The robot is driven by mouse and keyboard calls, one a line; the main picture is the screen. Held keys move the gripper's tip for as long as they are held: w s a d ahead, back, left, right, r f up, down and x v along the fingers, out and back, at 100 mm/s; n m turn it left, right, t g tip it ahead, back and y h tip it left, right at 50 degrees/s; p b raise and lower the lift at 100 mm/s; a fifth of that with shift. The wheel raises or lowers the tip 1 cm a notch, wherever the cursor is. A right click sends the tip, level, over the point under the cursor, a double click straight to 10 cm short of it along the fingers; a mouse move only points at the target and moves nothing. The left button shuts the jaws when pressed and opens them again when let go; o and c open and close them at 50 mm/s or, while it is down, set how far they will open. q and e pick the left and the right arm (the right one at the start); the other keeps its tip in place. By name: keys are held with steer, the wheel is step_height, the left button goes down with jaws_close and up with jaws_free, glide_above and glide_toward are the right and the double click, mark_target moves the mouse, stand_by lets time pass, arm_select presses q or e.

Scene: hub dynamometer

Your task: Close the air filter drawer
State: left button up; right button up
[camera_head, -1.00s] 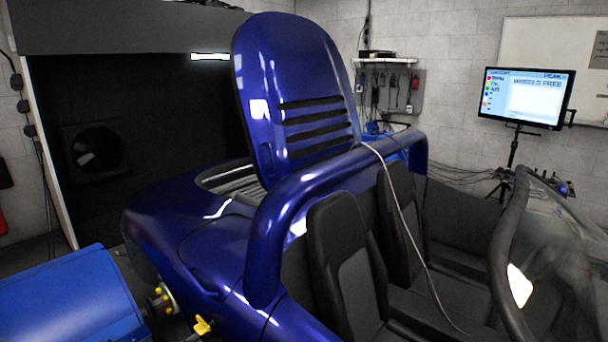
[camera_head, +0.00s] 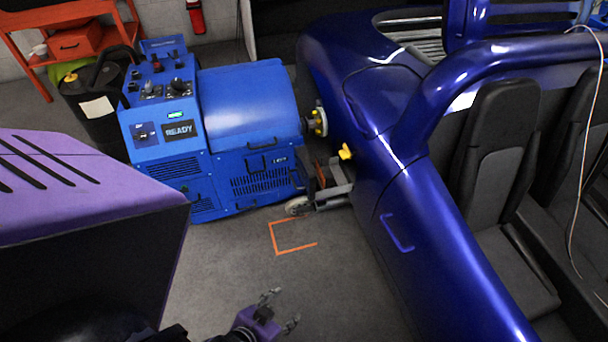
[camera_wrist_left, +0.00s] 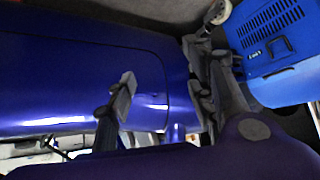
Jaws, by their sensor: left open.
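The blue dynamometer unit (camera_head: 230,110) stands left of the blue car in the head view. Its side has a vent grille and a small dark handle (camera_head: 262,143) with a label beside it, on what looks like the air filter drawer front. I cannot tell how far this front stands out. It also shows at the upper right of the left wrist view, with the handle (camera_wrist_left: 273,48). My left gripper (camera_head: 281,309) is open and empty at the bottom of the head view, above the floor and well apart from the unit. Its spread fingers show in the left wrist view (camera_wrist_left: 162,82). My right gripper is out of view.
The blue car (camera_head: 400,200) fills the right side. A grey wheeled stand (camera_head: 330,190) sits between unit and car. An orange corner mark (camera_head: 276,243) lies on open grey floor. A dark bin (camera_head: 95,105) and an orange shelf (camera_head: 70,45) stand at the upper left.

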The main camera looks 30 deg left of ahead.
arm_select(q)
steer(key=shift+c, duration=0.5)
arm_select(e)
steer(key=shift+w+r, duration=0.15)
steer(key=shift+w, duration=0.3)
